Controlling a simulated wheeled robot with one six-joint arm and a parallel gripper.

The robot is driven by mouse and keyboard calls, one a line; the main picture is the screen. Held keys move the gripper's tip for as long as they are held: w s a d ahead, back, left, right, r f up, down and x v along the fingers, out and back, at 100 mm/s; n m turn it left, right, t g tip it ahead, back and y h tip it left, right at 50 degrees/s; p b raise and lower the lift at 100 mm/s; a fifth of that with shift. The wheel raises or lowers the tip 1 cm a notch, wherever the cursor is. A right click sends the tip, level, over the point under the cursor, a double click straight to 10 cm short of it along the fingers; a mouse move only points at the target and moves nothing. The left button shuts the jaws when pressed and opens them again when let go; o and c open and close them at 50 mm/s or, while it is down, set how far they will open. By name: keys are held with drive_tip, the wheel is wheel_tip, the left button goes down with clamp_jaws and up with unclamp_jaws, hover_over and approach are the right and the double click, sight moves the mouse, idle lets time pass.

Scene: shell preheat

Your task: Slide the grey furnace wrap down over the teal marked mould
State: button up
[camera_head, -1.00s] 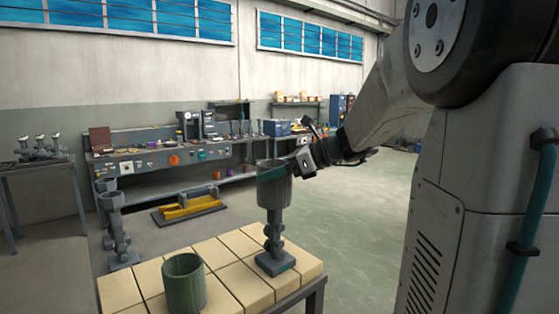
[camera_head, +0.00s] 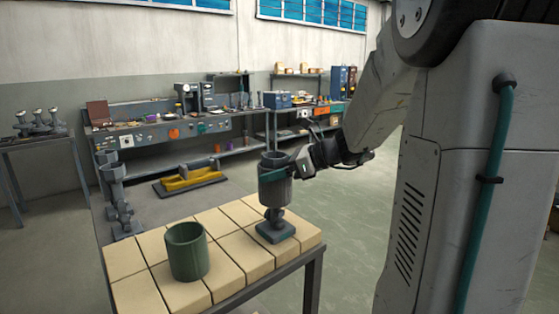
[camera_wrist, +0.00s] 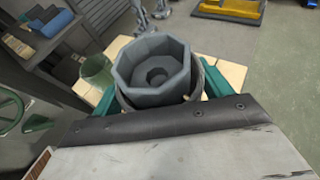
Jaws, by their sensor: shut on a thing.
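The grey furnace wrap (camera_head: 275,190) is a round upright sleeve around the upper part of the mould (camera_head: 276,232) on the brick-topped table. Below the wrap, a short knobbly stem and a teal-grey square foot show in the head view. My gripper (camera_head: 287,172) is shut on the wrap from the right side. In the wrist view, teal fingers (camera_wrist: 156,92) lie on either side of the wrap's curved wall (camera_wrist: 196,84). The mould's grey eight-sided cup (camera_wrist: 128,68) stands inside it and above its rim. I cannot tell whether cup and wrap touch.
A green open cylinder (camera_head: 187,250) stands on the same table (camera_head: 139,293), left of the mould. More grey moulds (camera_head: 120,205) stand behind the table at left. A cluttered workbench (camera_head: 165,133) runs along the wall. The floor right of the table is open.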

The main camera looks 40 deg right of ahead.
sight(276, 197)
drive_tip(key=shift+f, duration=3.9)
drive_tip(key=o, duration=1)
drive_tip(key=v, duration=0.8)
drive_tip(key=shift+f, duration=0.1)
